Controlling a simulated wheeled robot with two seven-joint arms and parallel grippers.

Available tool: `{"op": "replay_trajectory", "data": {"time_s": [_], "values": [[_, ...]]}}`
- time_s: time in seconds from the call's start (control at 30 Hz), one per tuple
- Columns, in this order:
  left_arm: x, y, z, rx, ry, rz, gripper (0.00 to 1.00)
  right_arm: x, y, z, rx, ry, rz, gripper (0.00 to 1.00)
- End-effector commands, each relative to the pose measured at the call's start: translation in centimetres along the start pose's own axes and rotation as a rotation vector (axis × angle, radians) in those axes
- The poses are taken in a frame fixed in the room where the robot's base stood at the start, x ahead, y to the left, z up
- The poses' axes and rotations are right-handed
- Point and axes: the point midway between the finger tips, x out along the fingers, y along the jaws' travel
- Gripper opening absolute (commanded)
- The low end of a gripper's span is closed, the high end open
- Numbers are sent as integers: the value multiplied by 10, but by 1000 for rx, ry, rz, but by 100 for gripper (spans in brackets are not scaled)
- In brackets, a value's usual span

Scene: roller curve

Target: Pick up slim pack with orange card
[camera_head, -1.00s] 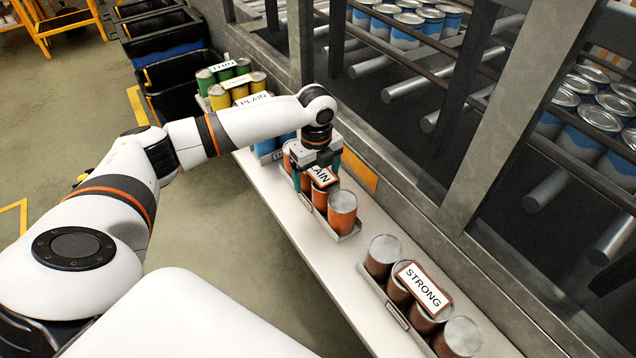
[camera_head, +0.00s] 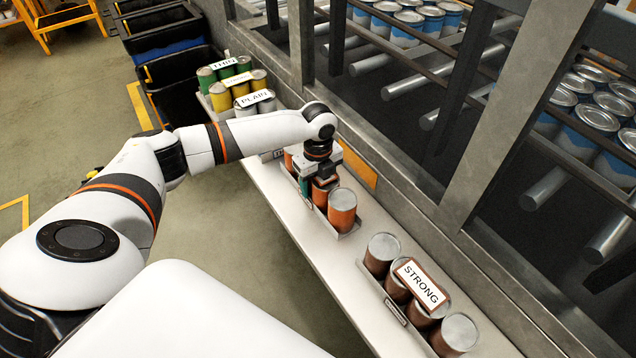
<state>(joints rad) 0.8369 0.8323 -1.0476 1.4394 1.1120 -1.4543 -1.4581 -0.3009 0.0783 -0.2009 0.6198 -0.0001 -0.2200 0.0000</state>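The slim pack of orange cans (camera_head: 342,211) sits in a small tray on the white shelf, left of the STRONG pack. Its card is mostly hidden under my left gripper; only a bit of orange edge shows. My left gripper (camera_head: 318,192) points down over the middle of this pack. One green fingertip shows at the pack's left side, and the other is hidden behind the gripper and cans. I cannot tell whether the fingers are closed on the pack. My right gripper is not in view.
A brown-carded STRONG pack (camera_head: 421,285) stands nearer on the shelf (camera_head: 300,230). Packs with green (camera_head: 224,66), yellow (camera_head: 238,79) and white PLAIN (camera_head: 255,98) cards stand farther back. A metal frame (camera_head: 480,130) runs along the shelf's right side. Black bins (camera_head: 180,65) stand back left.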

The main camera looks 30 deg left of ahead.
Motion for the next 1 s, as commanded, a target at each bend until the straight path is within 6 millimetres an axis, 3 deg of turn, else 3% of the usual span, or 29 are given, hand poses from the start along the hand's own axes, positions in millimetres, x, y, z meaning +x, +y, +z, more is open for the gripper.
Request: {"op": "replay_trajectory", "data": {"time_s": [0.1, 0.47, 1.0], "values": [[0, 0, 0, 0, 0, 0, 0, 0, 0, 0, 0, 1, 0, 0], [-9, 2, -1, -1, 1, 8, 0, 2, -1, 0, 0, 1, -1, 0], [-91, 2, -1, -2, 2, 10, 0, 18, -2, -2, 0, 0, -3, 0]]}}
